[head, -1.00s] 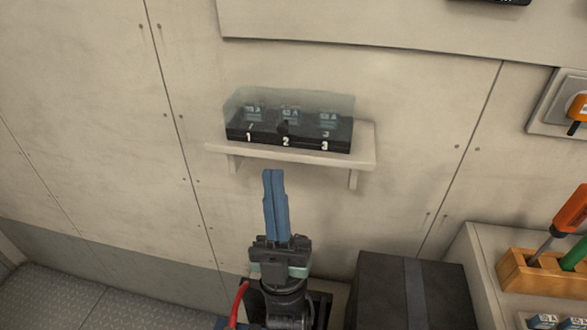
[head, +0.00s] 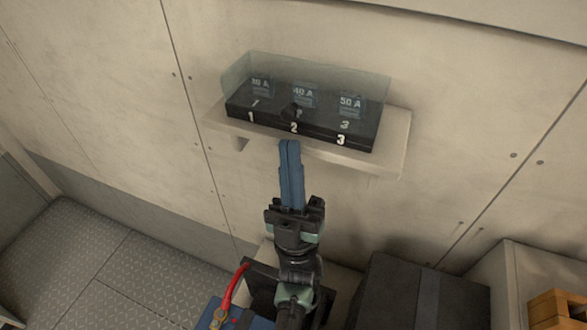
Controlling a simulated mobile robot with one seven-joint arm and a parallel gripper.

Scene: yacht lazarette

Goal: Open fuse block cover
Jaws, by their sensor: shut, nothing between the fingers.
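The fuse block (head: 318,131) is a black base numbered 1, 2 and 3, standing on a small wall shelf (head: 386,155). A clear, smoky cover (head: 370,86) encloses it and looks closed over several fuses marked 30 A, 40 A and 50 A. A small dark knob (head: 292,110) sits at the cover's front middle, above number 2. My gripper (head: 290,143) has blue fingers, pressed together with nothing between them.
A dark box (head: 400,292) stands below right of the shelf. A pale cabinet (head: 530,270) with a wooden block (head: 556,308) is at the far right. A blue battery-like box with a red cable (head: 233,290) is beside my arm. Grey tread floor (head: 70,260) is clear at left.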

